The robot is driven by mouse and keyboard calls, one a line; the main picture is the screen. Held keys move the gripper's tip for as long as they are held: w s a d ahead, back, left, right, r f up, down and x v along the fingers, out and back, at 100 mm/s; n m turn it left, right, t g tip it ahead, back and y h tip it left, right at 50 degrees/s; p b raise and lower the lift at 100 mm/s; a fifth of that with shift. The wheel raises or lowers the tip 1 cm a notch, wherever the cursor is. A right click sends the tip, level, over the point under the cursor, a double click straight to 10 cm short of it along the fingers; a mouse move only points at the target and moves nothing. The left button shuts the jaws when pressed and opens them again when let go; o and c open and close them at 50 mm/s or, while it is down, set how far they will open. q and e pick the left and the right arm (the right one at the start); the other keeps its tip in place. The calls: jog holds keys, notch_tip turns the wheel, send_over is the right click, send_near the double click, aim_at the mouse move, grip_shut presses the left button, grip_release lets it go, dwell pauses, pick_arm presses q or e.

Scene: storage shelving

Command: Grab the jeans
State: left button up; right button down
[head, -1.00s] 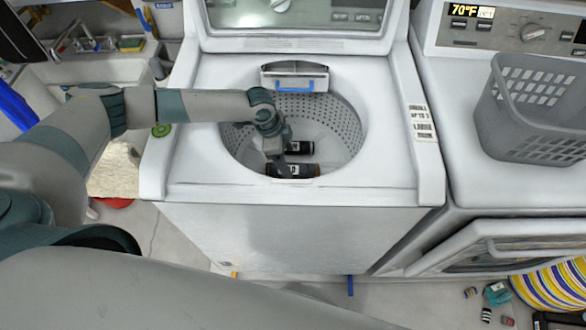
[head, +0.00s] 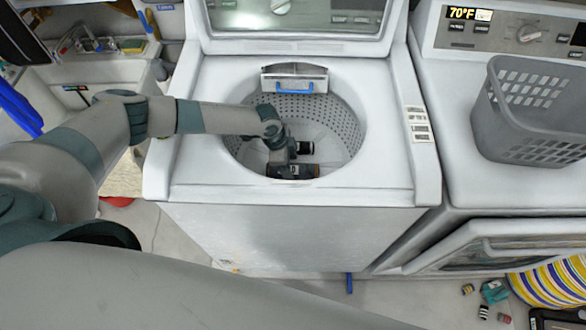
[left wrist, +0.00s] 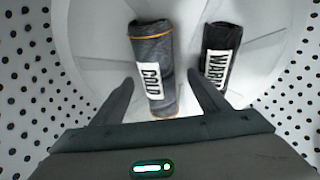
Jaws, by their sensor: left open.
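Two rolled garments lie in the washer drum. One is a dark grey denim-like roll with orange stitching, labelled COLD (left wrist: 160,52); it looks like the jeans. The other is a black roll labelled WARM (left wrist: 222,50), to its right in the left wrist view. My left gripper (left wrist: 160,80) is open and empty, its fingers on either side of the COLD roll's lower part. The right finger points into the gap between the rolls. In the head view the gripper (head: 282,160) is down inside the drum, partly hiding both rolls. My right gripper is not in view.
The open top-load washer (head: 290,195) has a round rim around my arm. A grey laundry basket (head: 530,115) stands on the machine at right. A sink (head: 90,70) is at the left. Small items and a striped yellow thing (head: 550,285) lie on the floor at right.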

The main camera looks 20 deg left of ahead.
aim_at(292, 166)
pick_arm(q)
jog(key=c, duration=1.4)
jog(key=shift+c, duration=0.2)
jog(key=shift+r, duration=0.1)
notch_tip(292, 166, up, 10)
jog(key=b, duration=0.2)
